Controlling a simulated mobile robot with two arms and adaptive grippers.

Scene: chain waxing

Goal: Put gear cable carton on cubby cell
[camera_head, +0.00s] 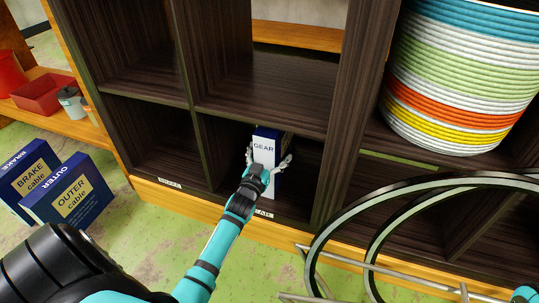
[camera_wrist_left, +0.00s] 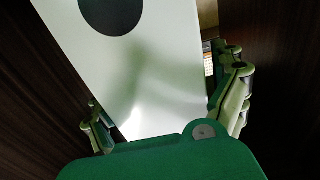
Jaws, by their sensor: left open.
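The gear cable carton (camera_head: 266,146), white-fronted with a dark blue side and the word GEAR, stands upright inside the lower middle cell of the dark wooden cubby (camera_head: 213,150). My left gripper (camera_head: 268,161) reaches into that cell, its fingers spread open on either side of the carton's front. In the left wrist view the carton's white face (camera_wrist_left: 140,70) with a dark disc fills the space between the open fingers (camera_wrist_left: 165,105). Whether the fingers touch it I cannot tell. My arm hides the carton's lower part and some of the cell's label. My right gripper is not in view.
Two blue cartons, brake cable (camera_head: 28,182) and outer cable (camera_head: 72,195), stand on the green floor at left. Red bins (camera_head: 45,93) sit on a wooden shelf. A striped basket (camera_head: 455,75) is at upper right; wheel-like hoops (camera_head: 335,225) stand before the cubby at lower right.

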